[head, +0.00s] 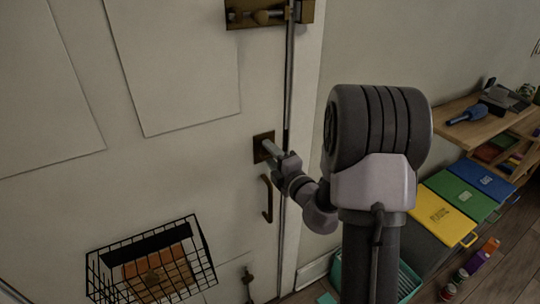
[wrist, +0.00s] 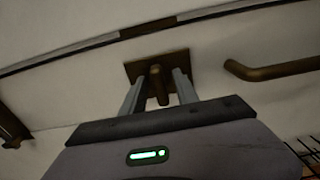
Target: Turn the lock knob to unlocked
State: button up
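The lock knob (wrist: 158,84) is a small brown turn piece on a square dark plate (wrist: 135,68). The plate also shows on the white door (head: 190,150) in the head view (head: 262,142), near the door's right edge. My gripper (wrist: 159,92) reaches the knob, with one finger on each side of it. In the wrist view the fingers look open, with narrow gaps beside the knob; I cannot tell whether either touches. In the head view my gripper (head: 270,149) and arm hide the knob itself.
A curved door handle (head: 267,198) is just below the plate; it also shows in the wrist view (wrist: 270,72). A slide bolt (head: 262,15) is above. A wire basket (head: 152,262) hangs lower left. Coloured boxes (head: 462,203) and a wooden shelf (head: 475,128) stand at right.

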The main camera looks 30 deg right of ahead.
jog(key=shift+c, duration=0.5)
grip_shut()
jog(key=n, duration=0.9)
jog(key=shift+n, duration=0.3)
jog(key=n+b, duration=0.1)
jog(key=n, duration=0.3)
jog(key=shift+f+b, duration=0.1)
jog(key=shift+b, duration=0.2)
jog(key=shift+n+b, duration=0.8)
jog(key=shift+n, duration=1.3)
